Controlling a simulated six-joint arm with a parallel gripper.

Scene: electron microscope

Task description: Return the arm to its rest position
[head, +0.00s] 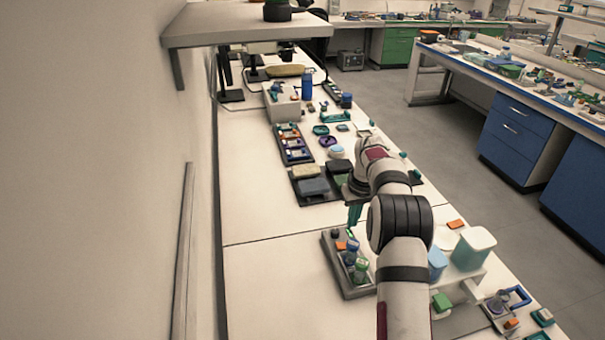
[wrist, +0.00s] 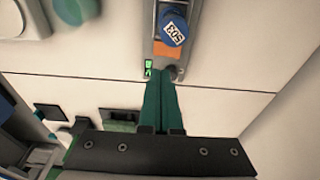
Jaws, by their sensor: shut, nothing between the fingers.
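My gripper (head: 353,226) has green fingers pointing down near the far end of a grey tray (head: 358,292). In the wrist view its fingers (wrist: 160,75) lie together, shut and empty. The tray holds several small jars, among them a green-topped one (head: 361,265), and an orange piece (head: 340,245). In the wrist view the orange piece (wrist: 168,48) and a blue cap marked with characters (wrist: 174,26) are just beyond the fingertips. I cannot tell whether the fingertips touch the tray. My arm reaches in from the near edge of the bench and hides part of it.
Dark trays (head: 316,196) and small items lie beyond the gripper. A shelf (head: 245,26) overhangs the far left. Bare bench (head: 270,290) is at the near left.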

